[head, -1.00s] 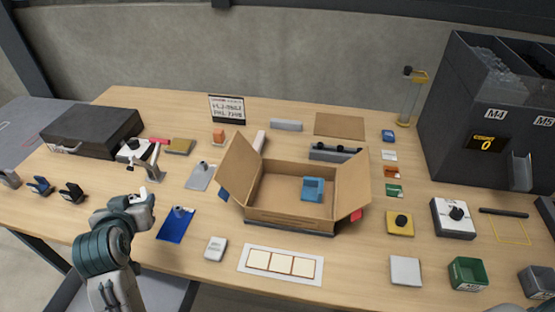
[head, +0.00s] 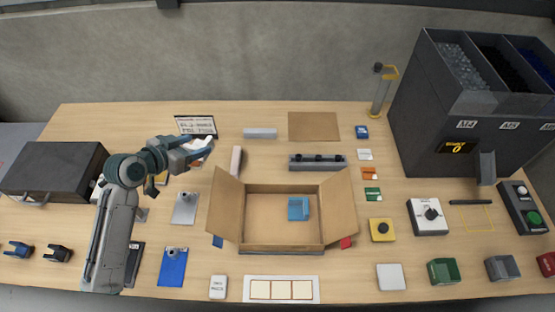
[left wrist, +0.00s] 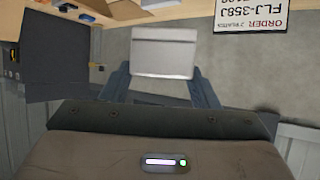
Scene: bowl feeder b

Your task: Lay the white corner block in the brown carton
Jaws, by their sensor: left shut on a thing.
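My left gripper (head: 203,148) is shut on the white corner block (head: 207,140), above the back left of the table. The left wrist view shows the block (left wrist: 163,52) as a pale, flat-faced piece between the two fingers; its corner shape cannot be made out there. The brown carton (head: 282,249) stands open at mid-table with its side flaps spread. It is to the right of and nearer than the left gripper, and apart from it. A blue corner block (head: 298,208) lies inside, right of the middle, with bare floor to its left. My right gripper is not in view.
An order sign (head: 196,125) stands just behind the left gripper. The carton's raised left flap (head: 226,203) lies between gripper and carton opening. A grey rail with black knobs (head: 317,162) lies behind the carton. A dark bin unit (head: 450,150) stands at right.

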